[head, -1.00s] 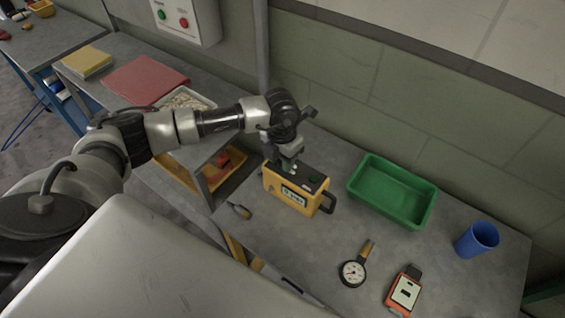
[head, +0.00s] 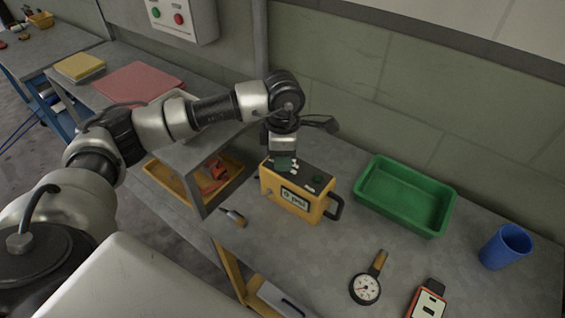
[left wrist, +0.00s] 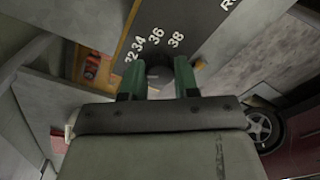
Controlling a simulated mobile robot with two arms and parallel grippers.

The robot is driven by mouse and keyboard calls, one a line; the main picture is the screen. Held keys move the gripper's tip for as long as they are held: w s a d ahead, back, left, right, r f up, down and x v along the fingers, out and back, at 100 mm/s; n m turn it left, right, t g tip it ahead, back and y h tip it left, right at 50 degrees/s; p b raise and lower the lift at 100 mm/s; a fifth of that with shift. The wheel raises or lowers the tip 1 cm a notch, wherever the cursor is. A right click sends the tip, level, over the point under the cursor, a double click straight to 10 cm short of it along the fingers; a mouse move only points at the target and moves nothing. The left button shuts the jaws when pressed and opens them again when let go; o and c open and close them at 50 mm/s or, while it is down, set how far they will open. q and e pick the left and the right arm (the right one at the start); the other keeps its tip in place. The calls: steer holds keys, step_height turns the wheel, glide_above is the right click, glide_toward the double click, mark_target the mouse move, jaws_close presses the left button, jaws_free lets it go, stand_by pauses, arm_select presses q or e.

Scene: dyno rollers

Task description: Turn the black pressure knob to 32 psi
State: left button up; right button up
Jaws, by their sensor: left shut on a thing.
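The yellow inflator box (head: 290,204) with a dark top stands on the grey bench, its front display seeming to read 0 psi. My left gripper (head: 284,163) points down onto the left part of its top. In the left wrist view, the green fingertips (left wrist: 158,82) are shut on the round black pressure knob (left wrist: 158,72), one on each side. White numbers 32, 34, 36 and 38 (left wrist: 176,40) curve around the knob's far side. The knob's pointer cannot be made out. In the head view, the gripper hides the knob. My right gripper is not in view.
A green tray (head: 404,197) stands right of the box. A round gauge (head: 365,288), an orange device (head: 428,302) and a blue cup (head: 505,247) are farther right. A small dark tool (head: 233,216) lies in front. A grey shelf (head: 215,160) stands close on the left.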

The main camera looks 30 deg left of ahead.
arm_select(q)
steer(key=shift+m+b, duration=0.5)
steer(key=shift+m, duration=0.1)
steer(key=shift+r, duration=0.1)
steer(key=o, duration=0.9)
step_height(320, 180, up, 11)
steer(key=shift+w+f+b, duration=0.1)
steer(key=shift+w+b, duration=0.05)
steer(key=shift+b, duration=0.7)
steer(key=shift+f, duration=0.1)
